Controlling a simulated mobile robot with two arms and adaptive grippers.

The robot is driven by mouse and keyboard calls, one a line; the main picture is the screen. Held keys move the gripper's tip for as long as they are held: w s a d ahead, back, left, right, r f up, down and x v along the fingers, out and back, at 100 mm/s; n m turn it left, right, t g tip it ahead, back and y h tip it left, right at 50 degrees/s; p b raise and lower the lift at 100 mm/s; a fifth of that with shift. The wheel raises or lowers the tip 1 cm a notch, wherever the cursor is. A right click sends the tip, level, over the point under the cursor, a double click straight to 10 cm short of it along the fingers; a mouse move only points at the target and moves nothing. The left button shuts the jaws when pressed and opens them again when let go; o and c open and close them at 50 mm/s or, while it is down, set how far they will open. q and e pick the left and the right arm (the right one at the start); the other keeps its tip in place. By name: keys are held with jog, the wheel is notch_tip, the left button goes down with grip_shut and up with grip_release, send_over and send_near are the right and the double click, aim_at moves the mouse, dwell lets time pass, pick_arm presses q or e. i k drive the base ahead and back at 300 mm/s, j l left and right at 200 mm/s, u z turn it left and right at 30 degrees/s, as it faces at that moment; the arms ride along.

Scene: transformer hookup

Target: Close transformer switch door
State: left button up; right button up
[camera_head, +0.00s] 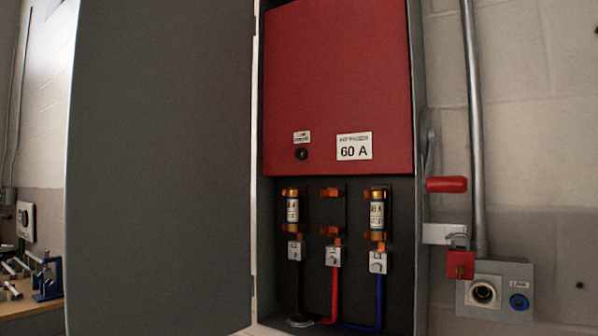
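The switch door (160,170) is a tall grey panel, swung wide open to the left of the box and hinged along the box's left edge. The switch box (418,240) stands open, with a red inner panel (338,80) marked 60 A covering its upper part. Below the panel, a left fuse (292,208) and a right fuse (377,212) sit in orange clips. The middle clips (331,192) hold no fuse. Black, red and blue wires run from lugs below. Neither of my grippers is in view.
A red-gripped lever (446,184) and a red padlock (460,264) are on the box's right side. A conduit (474,120) runs down to an outlet plate (497,290). A bench with tools (30,285) stands at the lower left, beyond the door.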

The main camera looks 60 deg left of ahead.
aim_at(157, 214)
jog(key=u, duration=1.75)
